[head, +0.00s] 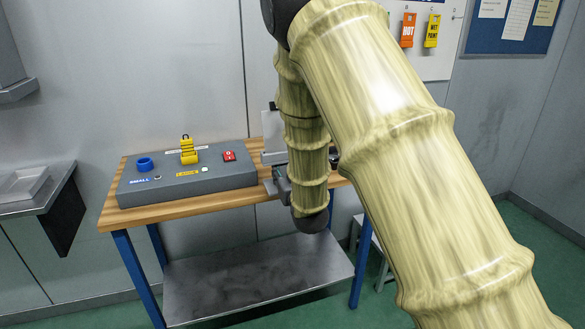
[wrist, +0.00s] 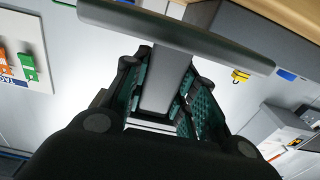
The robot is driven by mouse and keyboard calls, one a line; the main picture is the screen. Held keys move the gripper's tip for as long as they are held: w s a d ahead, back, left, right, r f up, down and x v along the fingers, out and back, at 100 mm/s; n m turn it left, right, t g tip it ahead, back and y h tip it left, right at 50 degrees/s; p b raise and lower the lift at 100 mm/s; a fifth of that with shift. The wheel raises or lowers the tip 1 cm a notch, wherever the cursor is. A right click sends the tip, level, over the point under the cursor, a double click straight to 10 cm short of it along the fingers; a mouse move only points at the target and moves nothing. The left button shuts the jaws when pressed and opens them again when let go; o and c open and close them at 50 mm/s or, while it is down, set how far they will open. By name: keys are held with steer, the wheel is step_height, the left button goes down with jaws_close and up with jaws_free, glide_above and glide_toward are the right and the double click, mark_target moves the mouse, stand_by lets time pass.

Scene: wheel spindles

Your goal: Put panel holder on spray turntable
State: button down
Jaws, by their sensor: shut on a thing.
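In the wrist view, a grey T-shaped piece, which I take as the panel holder (wrist: 178,37), has a long crossbar and a flat stem. My gripper (wrist: 166,92) is shut on its stem, with the teal-lined fingers on either side. In the head view my gripper (head: 282,184) is mostly hidden by my arm, at the front edge of the bench. Light grey parts (head: 274,135) stand just behind it; I cannot tell whether they belong to the holder or to the spray turntable. I cannot make out the turntable clearly in either view.
A steel shelf (head: 250,280) is below. My arm hides the bench's right part.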

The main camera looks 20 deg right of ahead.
steer(key=w+d, duration=0.2)
steer(key=w+d+p, duration=0.1)
steer(key=w, duration=0.2)
steer(key=w+d, duration=0.2)
steer(key=w, duration=0.1)
steer(key=shift+w+d+f, duration=0.15)
steer(key=shift+d+f, duration=0.15)
steer(key=shift+f, duration=0.1)
steer(key=shift+w+d+f+p, duration=0.2)
steer(key=shift+w+f+p, duration=0.15)
steer(key=shift+f, duration=0.2)
steer(key=shift+f+p, duration=0.3)
steer(key=shift+f, duration=0.75)
steer(key=shift+s+f, duration=0.1)
steer(key=shift+f, duration=0.05)
steer(key=c, duration=1.1)
jaws_free()
steer(key=shift+c, duration=0.2)
